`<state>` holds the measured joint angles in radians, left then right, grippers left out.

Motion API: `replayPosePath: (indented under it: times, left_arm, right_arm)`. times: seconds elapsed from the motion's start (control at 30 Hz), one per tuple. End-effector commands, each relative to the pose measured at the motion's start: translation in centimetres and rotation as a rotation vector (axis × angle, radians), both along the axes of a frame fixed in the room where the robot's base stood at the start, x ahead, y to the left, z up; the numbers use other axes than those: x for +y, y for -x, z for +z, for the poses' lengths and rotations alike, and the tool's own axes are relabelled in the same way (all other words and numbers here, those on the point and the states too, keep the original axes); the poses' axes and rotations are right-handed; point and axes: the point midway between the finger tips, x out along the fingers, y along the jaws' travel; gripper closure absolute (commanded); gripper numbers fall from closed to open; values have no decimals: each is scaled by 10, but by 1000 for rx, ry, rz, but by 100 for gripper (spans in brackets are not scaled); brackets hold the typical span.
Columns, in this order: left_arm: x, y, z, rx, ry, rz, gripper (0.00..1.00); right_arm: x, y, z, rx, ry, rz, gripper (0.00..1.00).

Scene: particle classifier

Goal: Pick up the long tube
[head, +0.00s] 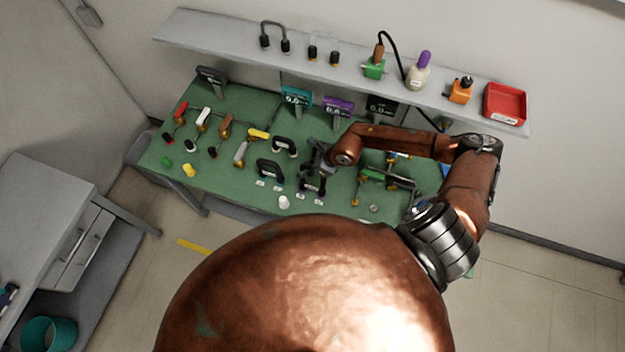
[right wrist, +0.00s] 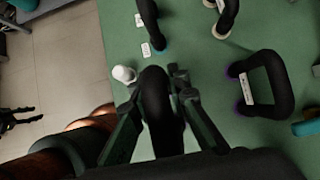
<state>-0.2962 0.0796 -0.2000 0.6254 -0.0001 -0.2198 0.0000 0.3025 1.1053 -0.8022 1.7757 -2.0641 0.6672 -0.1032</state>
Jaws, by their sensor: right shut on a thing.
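My right gripper (head: 318,165) reaches over the green table. In the right wrist view its fingers (right wrist: 160,95) are shut on a thick black tube (right wrist: 158,112) between them. The tube's lower end is hidden by the gripper; I cannot tell whether it touches the table. In the head view a dark tube (head: 313,185) shows just below the fingers. A black bent tube with teal ends (head: 270,169) and another black bent tube (head: 285,146) stand to the left. A black bent tube with purple ends (right wrist: 282,82) lies right of the fingers in the wrist view. A dark gripper-like shape (right wrist: 18,116), probably my left gripper, is small at the left edge.
A white cup (head: 284,202) and small label cards (head: 261,183) are near the table's (head: 225,178) front edge. Several tools stand left. Green and brass fittings (head: 372,175) stand right. A shelf (head: 215,37) with a red tray (head: 505,103) runs behind.

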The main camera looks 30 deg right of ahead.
Motion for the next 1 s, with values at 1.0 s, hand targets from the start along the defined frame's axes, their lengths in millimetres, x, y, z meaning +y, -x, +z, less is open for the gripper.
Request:
replayPosePath:
  times: [1.0]
  left_arm:
    - [0, 7, -27, 10, 0, 1, 60]
  right_arm:
    - [-5, 24, 57, -4, 5, 4, 100]
